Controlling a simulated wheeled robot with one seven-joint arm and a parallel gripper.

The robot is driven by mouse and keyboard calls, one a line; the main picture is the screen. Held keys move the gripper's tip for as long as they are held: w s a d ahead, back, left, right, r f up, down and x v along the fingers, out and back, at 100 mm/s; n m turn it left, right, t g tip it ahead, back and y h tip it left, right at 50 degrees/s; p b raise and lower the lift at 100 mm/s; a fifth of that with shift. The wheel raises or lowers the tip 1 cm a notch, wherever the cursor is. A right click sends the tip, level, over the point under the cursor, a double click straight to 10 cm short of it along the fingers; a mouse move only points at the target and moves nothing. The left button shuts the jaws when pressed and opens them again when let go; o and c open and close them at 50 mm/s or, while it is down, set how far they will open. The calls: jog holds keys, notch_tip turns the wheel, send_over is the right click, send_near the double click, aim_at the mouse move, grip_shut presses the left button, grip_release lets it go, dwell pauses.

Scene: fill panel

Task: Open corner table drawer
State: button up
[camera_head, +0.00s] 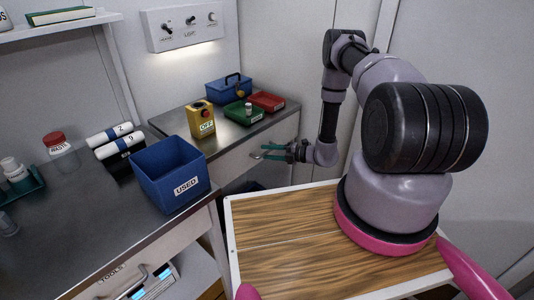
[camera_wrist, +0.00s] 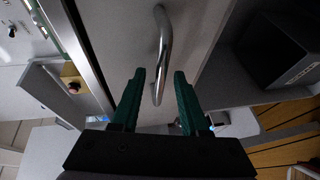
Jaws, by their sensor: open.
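The corner table (camera_head: 225,131) stands at the back with a grey metal top. Its pale drawer front (camera_head: 232,167) faces me and looks flush with the table; it also shows in the wrist view (camera_wrist: 115,30). A curved metal handle (camera_wrist: 163,30) is on the drawer front. My gripper (camera_head: 264,152) is at the drawer front by the handle. In the wrist view my gripper (camera_wrist: 160,73) is open, with one green finger on each side of the handle's near end. I cannot tell whether either finger touches it.
On the corner table are a yellow OFF button box (camera_head: 200,119), a green tray (camera_head: 241,117), a red tray (camera_head: 267,101) and a blue toolbox (camera_head: 229,88). The left bench (camera_head: 95,210) holds a blue USED bin (camera_head: 170,175). My arm reaches over a wooden top.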

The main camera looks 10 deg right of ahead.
jog(key=shift+w+a, duration=0.2)
jog(key=shift+a, duration=0.15)
grip_shut()
dwell(1.2)
